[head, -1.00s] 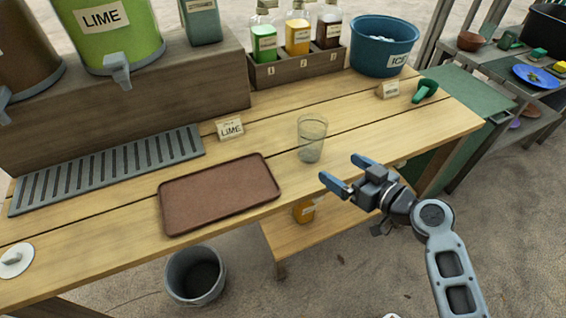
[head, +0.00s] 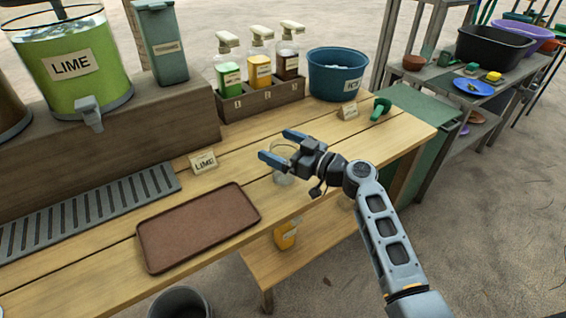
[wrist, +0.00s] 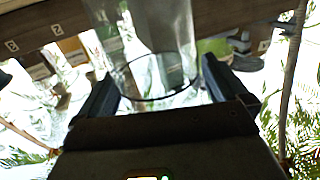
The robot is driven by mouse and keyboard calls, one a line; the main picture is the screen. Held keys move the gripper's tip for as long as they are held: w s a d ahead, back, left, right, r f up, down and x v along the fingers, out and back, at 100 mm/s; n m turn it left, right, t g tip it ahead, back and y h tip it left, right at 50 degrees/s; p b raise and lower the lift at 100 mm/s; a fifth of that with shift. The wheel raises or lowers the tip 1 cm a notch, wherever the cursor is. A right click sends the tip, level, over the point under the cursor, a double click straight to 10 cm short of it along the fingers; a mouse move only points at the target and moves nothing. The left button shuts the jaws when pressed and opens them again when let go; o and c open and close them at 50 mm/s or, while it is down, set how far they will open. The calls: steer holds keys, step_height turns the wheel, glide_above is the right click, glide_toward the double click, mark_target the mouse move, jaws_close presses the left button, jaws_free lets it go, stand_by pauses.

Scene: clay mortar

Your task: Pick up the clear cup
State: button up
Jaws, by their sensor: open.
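The clear cup (head: 283,178) stands upright on the wooden counter, right of the brown tray. My gripper (head: 275,146) is open at the cup, its blue-tipped fingers spread and partly covering the cup's upper part. In the wrist view the clear cup (wrist: 150,45) shows between and beyond the two dark fingers of my gripper (wrist: 158,75), with a gap visible on the right side. I cannot tell whether a finger touches it.
The brown tray (head: 200,225) lies left of the cup, and a LIME card (head: 203,161) stands behind it. A wooden rack (head: 262,98) of pump bottles and a blue ICE bucket (head: 338,73) stand at the back. A green scoop (head: 380,108) lies at right.

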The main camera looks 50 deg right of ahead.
steer(key=shift+w, duration=0.55)
steer(key=shift+c, duration=0.5)
steer(key=c, duration=1.2)
